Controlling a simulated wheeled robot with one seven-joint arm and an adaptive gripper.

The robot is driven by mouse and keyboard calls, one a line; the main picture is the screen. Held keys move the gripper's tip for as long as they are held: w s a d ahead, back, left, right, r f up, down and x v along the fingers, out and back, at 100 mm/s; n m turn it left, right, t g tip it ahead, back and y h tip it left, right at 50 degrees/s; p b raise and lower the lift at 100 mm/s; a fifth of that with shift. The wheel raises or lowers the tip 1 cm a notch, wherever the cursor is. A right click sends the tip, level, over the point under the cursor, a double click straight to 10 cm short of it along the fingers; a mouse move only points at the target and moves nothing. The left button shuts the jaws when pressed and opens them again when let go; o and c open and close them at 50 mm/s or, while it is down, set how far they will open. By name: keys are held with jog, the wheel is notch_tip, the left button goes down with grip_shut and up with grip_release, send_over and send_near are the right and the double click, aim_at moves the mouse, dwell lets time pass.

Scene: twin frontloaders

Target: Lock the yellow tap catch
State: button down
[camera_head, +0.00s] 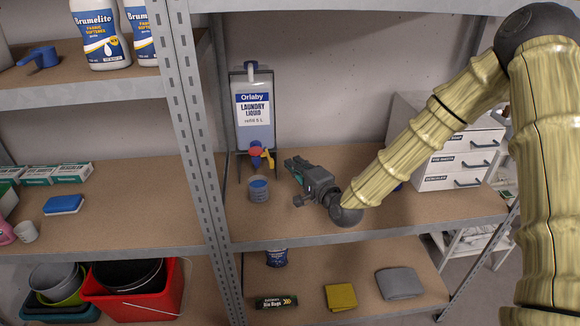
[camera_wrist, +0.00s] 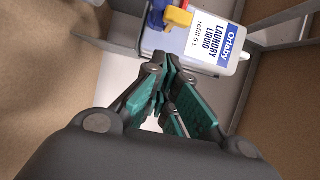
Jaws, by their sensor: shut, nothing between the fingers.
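The laundry liquid dispenser (camera_head: 253,112) stands in a dark frame against the back wall on the middle shelf. At its foot is a tap with a red part (camera_head: 256,151) and a blue part. The yellow catch (camera_head: 268,157) sits at the tap's right side. A cup with blue contents (camera_head: 259,188) stands below the tap. My gripper (camera_head: 291,163) is shut and empty, just right of the tap and apart from it. In the wrist view the shut fingers (camera_wrist: 165,85) point toward the dispenser (camera_wrist: 205,42), and the yellow catch (camera_wrist: 179,17) shows beyond them near the top edge.
A metal shelf post (camera_head: 195,140) stands left of the dispenser. White labelled drawers (camera_head: 455,160) stand at the right, behind my arm. The shelf board (camera_head: 420,210) is bare at the front right. A shelf edge runs overhead.

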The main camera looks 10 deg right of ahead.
jog(key=b+v, duration=0.2)
jog(key=v, duration=0.8)
jog(key=shift+d, duration=0.4)
jog(key=shift+s, duration=0.1)
